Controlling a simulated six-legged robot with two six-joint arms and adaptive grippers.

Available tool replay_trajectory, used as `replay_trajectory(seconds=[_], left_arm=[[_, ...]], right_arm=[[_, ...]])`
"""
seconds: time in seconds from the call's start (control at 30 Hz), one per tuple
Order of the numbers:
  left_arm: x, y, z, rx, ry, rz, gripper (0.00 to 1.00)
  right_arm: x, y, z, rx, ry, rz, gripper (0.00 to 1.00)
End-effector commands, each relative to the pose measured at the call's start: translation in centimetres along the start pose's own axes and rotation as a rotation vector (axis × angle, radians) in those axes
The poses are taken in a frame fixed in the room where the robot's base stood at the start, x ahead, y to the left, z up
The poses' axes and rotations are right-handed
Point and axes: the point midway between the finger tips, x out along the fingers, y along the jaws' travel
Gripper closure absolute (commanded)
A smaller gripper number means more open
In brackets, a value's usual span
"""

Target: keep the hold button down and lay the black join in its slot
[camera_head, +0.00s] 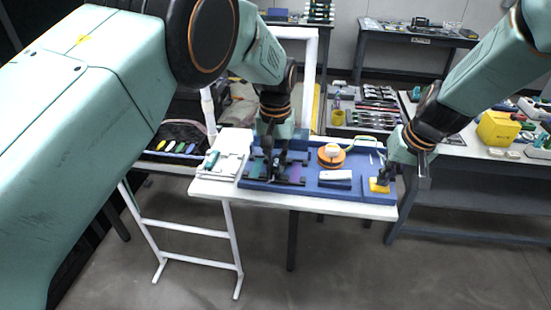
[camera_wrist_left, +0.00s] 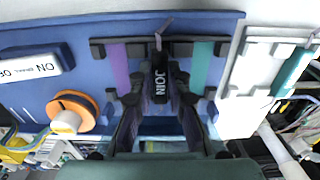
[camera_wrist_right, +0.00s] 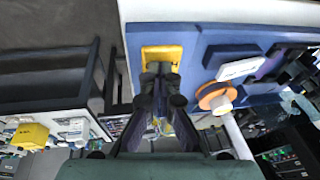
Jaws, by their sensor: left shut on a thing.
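The black join (camera_wrist_left: 160,82), a small block lettered JOIN, is between the fingertips of my left gripper (camera_wrist_left: 158,100). My left gripper (camera_head: 275,162) is shut on it over the black rack with a purple strip (camera_wrist_left: 118,66) and a teal strip (camera_wrist_left: 202,66). The join lies between these strips in the left wrist view; I cannot tell whether it touches the slot below. My right gripper (camera_wrist_right: 160,76) has its fingertips close together at the yellow hold button (camera_wrist_right: 162,52), and seems to touch it. The head view also shows the button (camera_head: 379,186) under this gripper.
The blue board (camera_head: 310,191) also bears an orange spool with a white cap (camera_head: 332,157) and a white lettered block (camera_head: 336,175). A white tray (camera_head: 219,165) with a teal piece stands left of the rack. Other benches stand behind and right.

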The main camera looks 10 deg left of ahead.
Motion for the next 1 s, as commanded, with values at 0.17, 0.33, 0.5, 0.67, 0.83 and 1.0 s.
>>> replay_trajectory(seconds=[0.17, 0.33, 0.5, 0.67, 0.83, 1.0], left_arm=[[0.32, -0.01, 0.0, 0.0, 0.0, 0.0, 1.0], [0.56, -0.01, 0.0, 0.0, 0.0, 0.0, 1.0], [0.59, -0.01, -0.01, 0.0, 0.0, 0.0, 1.0], [0.59, -0.01, -0.01, 0.0, 0.0, 0.0, 0.78], [0.59, -0.01, -0.01, 0.0, 0.0, 0.0, 0.64], [0.59, 0.0, -0.01, 0.0, 0.0, 0.0, 0.57]], right_arm=[[0.06, 0.01, 0.08, 0.0, -0.002, 0.0, 1.0], [0.07, 0.01, 0.08, 0.0, -0.002, 0.0, 1.0], [0.06, 0.01, 0.08, 0.0, -0.002, 0.0, 1.0], [0.06, 0.01, 0.08, 0.0, -0.002, 0.0, 1.0], [0.07, 0.01, 0.08, 0.0, -0.002, 0.0, 1.0], [0.07, 0.01, 0.08, 0.0, -0.002, 0.0, 1.0]])
